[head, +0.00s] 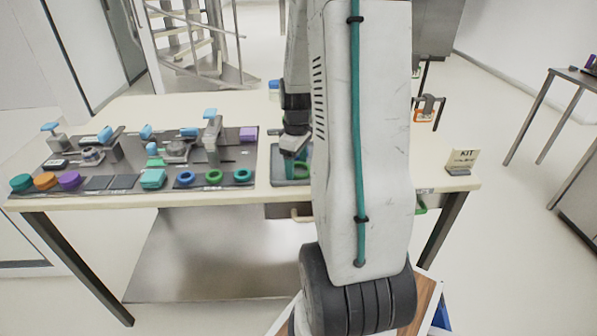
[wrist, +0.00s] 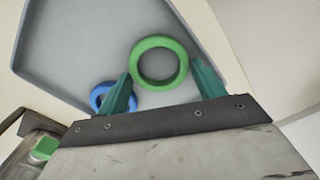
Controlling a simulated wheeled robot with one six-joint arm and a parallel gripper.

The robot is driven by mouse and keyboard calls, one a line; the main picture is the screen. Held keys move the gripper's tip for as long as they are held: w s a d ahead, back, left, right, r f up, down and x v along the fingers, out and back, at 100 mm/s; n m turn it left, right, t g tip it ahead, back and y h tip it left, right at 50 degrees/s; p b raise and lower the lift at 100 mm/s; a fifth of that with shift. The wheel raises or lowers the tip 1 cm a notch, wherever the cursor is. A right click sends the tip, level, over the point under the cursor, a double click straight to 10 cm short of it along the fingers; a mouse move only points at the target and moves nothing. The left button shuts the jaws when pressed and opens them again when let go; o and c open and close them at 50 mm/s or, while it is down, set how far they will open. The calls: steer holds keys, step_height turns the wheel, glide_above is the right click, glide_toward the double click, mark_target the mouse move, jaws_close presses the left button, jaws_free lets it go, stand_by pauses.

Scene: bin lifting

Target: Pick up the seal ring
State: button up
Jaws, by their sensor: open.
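A green seal ring (wrist: 160,41) lies in a grey tray (wrist: 75,50) in the wrist view. My gripper (wrist: 161,74) is open, with one teal finger at the left and one at the right of the green ring. I cannot tell whether the fingers touch it. A blue ring (wrist: 98,97) lies in the tray to the left, partly hidden by the left finger. In the head view my gripper (head: 294,165) points down over the tray (head: 288,183), and my arm hides the tray's right part.
A dark mat (head: 110,183) left of the tray holds a blue ring (head: 186,172), a green ring (head: 213,171), a teal ring (head: 242,168), coloured caps and clamp fixtures. A KIT sign (head: 462,160) stands at the table's right end. A side table (head: 552,72) is far right.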

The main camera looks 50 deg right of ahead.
steer(key=shift+f, duration=0.25)
steer(key=c, duration=0.6)
steer(key=shift+r, duration=0.15)
